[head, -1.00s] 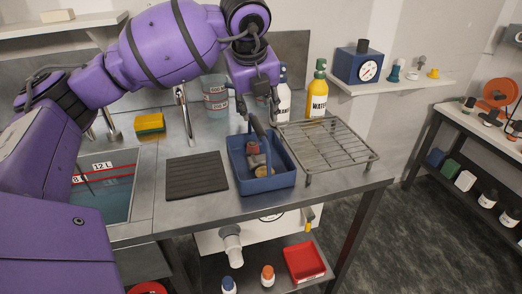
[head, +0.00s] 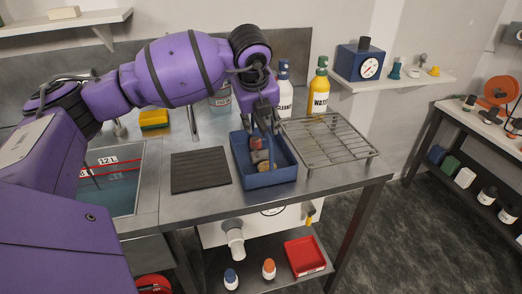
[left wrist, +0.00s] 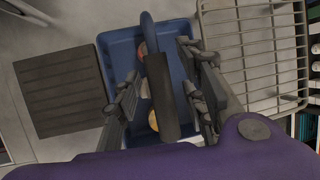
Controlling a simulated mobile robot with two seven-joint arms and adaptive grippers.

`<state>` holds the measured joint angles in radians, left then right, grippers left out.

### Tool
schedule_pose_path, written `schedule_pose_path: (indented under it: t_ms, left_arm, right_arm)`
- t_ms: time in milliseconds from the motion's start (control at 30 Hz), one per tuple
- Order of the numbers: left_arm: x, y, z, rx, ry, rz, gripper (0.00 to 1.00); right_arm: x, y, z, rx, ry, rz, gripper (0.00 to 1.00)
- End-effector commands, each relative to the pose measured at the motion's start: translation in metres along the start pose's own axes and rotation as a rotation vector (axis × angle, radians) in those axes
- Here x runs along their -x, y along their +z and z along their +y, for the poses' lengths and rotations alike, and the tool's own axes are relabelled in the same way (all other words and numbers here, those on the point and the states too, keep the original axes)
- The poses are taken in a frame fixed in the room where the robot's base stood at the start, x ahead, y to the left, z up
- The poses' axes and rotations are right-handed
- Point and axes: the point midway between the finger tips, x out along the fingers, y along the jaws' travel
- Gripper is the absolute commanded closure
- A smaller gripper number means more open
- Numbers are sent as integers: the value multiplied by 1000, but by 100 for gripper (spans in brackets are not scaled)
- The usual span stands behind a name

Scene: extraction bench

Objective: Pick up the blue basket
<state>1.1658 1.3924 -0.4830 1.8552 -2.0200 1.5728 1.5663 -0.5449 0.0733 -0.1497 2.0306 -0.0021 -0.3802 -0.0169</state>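The blue basket (head: 270,181) stands on the metal bench between a dark ribbed mat and a wire rack. It holds a few small items, among them a red-and-grey one (head: 259,156). Its raised handle has a dark grip (left wrist: 161,95), seen in the left wrist view. My left gripper (head: 265,130) is above the basket, pointing down. In the left wrist view its two fingers (left wrist: 160,97) are apart, one on each side of the grip, with gaps showing. In the head view the gripper hides most of the handle. My right gripper is not in view.
The wire rack (head: 330,143) stands close on the basket's right, the dark mat (head: 200,172) on its left. A yellow water bottle (head: 319,88) and a white cleaner bottle (head: 285,92) stand behind. The sink (head: 112,190) is at the left.

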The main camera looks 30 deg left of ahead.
Motion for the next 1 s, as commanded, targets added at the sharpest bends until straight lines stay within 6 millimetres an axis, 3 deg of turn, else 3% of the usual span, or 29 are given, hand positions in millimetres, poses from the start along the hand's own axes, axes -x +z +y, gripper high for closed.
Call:
schedule_pose_path:
  t_ms: [600,900,1000]
  left_arm:
    - [-4,-2,1,0,0,0,62]
    - [-4,-2,1,0,0,0,99]
    - [-4,-2,1,0,0,0,100]
  right_arm:
    - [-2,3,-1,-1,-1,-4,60]
    - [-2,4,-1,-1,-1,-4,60]
    - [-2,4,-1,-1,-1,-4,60]
